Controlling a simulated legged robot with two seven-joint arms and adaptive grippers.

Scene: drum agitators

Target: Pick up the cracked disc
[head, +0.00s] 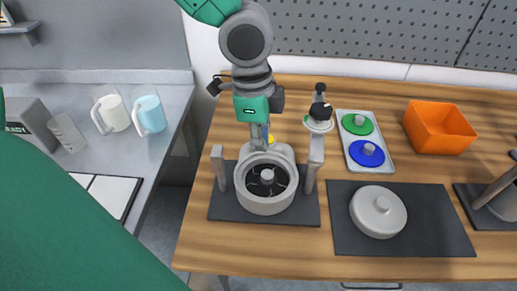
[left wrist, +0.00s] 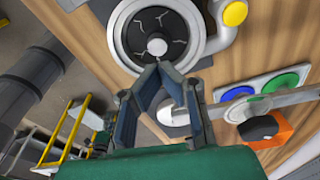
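The cracked disc (head: 257,185) is dark with pale crack lines and a light central knob. It lies inside a round grey drum (head: 265,203) on a dark mat. In the left wrist view the disc (left wrist: 174,24) shows at the top, inside the drum's pale rim. My left gripper (head: 259,148) points down over the drum's back rim, and the disc's knob shows uncovered in front of it. In the left wrist view its fingertips (left wrist: 160,67) come together just below the knob, with nothing seen between them. My right gripper is in neither view.
Two grey posts flank the drum; the right one (head: 315,160) stands near a black-topped part (head: 320,112). A tray (head: 381,171) holds green and blue discs. A grey lidded disc (head: 378,211) lies on another mat. An orange bin (head: 440,127) stands at right.

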